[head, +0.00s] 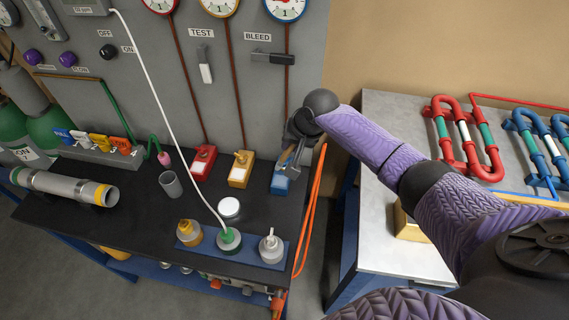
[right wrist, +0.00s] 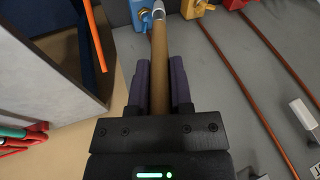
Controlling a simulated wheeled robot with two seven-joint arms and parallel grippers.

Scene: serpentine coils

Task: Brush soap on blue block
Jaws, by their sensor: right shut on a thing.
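The blue block (head: 280,184) sits on the dark bench at the right end of a row of blocks. It also shows at the top of the right wrist view (right wrist: 139,12). My right gripper (head: 295,148) is just above and behind it, in front of the grey panel. In the right wrist view it is shut on a brush (right wrist: 159,60) with a tan handle and a metal collar. The collar end is at the blue block; the bristles are hidden, and I cannot tell whether they touch. A round tub with a white top (head: 230,206) stands on the bench. My left gripper is not in view.
A yellow block (head: 240,170) and a red block (head: 202,162) stand left of the blue one. A blue tray (head: 251,250) holds several capped bottles. A grey cup (head: 171,184) stands further left. An orange hose (head: 311,210) hangs at the bench's right edge.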

